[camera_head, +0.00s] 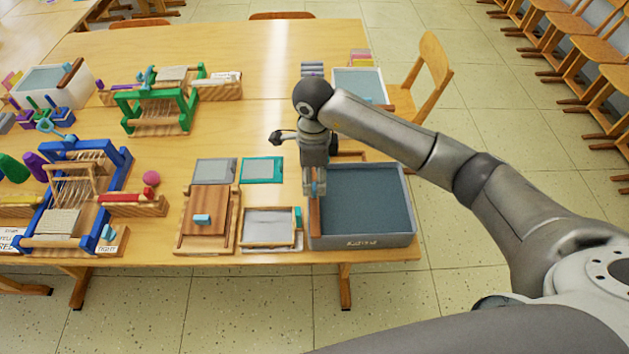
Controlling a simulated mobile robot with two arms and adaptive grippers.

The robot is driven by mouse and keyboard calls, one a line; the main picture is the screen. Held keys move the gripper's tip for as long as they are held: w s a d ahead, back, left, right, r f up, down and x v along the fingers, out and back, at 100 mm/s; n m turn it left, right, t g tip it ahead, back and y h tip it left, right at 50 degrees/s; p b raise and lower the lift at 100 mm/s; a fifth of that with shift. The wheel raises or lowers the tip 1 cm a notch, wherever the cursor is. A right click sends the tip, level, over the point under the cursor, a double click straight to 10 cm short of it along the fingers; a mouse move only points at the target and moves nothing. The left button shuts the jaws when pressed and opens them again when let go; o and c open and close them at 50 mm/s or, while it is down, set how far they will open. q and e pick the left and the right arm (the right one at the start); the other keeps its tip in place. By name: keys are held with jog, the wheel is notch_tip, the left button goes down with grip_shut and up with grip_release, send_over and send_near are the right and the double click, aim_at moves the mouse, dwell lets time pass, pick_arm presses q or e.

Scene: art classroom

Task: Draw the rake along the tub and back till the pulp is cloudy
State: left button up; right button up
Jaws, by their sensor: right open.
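The grey tub (362,241) stands at the table's front right corner, filled with flat, dark blue-grey pulp. The gripper and wrist hide the upper part of the rake and the tub's back left corner. I cannot tell whether the fingers touch the grip. My left gripper is out of view.
A wooden-framed screen (268,211), a wooden board with a blue block (202,219) and grey and green-edged plates are left of the tub. Blue (96,238) and green looms stand farther left. A second tub (361,72) and a chair (433,62) are behind.

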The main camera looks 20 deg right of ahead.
aim_at(314, 186)
notch_tip(314, 186, down, 4)
jog(key=shift+f+p, duration=0.1)
jog(key=shift+p, duration=0.2)
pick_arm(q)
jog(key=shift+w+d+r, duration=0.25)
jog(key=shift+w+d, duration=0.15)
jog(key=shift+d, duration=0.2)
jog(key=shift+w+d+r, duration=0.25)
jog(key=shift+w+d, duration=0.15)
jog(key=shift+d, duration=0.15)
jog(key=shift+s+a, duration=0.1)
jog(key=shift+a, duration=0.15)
pick_arm(e)
jog(key=shift+d, duration=0.1)
jog(key=shift+c, duration=0.5)
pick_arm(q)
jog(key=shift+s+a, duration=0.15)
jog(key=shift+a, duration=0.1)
pick_arm(e)
grip_shut()
